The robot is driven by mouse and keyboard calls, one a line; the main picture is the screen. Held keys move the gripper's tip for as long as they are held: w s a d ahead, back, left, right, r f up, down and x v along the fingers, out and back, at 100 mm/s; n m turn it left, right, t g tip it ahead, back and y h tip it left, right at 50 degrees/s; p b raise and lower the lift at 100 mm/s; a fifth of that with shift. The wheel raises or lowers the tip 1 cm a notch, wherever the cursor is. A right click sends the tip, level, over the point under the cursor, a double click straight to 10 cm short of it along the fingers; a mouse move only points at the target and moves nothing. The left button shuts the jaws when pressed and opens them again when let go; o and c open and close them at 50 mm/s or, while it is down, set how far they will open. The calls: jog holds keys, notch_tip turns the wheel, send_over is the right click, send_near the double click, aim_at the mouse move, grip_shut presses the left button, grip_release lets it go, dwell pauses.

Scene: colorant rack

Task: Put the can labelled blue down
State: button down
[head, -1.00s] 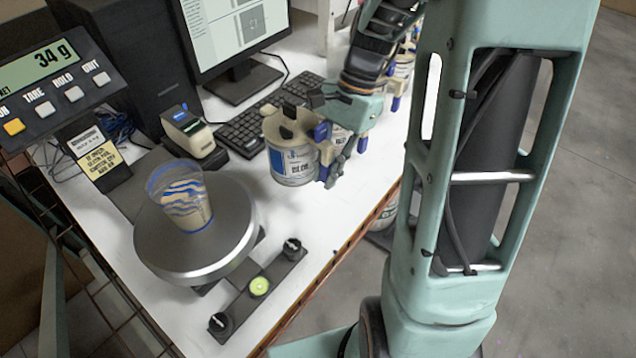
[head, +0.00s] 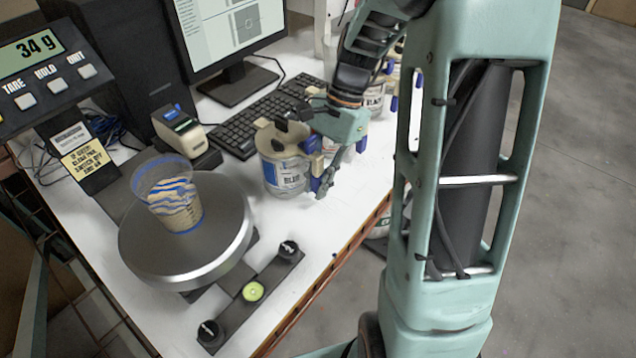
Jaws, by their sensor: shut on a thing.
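The can labelled blue (head: 284,174) is a round can with a cream lid and a white and blue label, upright above or on the white table, right of the scale. I cannot tell whether its base touches the table. My gripper (head: 316,172) is shut on the can at its right side. Part of the can's right side is hidden by the gripper's fingers.
A keyboard (head: 240,130) lies behind the can. The can labelled black (head: 375,101) stands behind my gripper. Bare table (head: 310,235) lies in front.

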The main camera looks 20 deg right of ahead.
aim_at(311, 144)
jog(key=shift+f, duration=0.15)
jog(key=c, duration=1.9)
grip_release()
jog(key=shift+c, duration=0.2)
jog(key=v, duration=1.2)
jog(key=shift+r, duration=0.2)
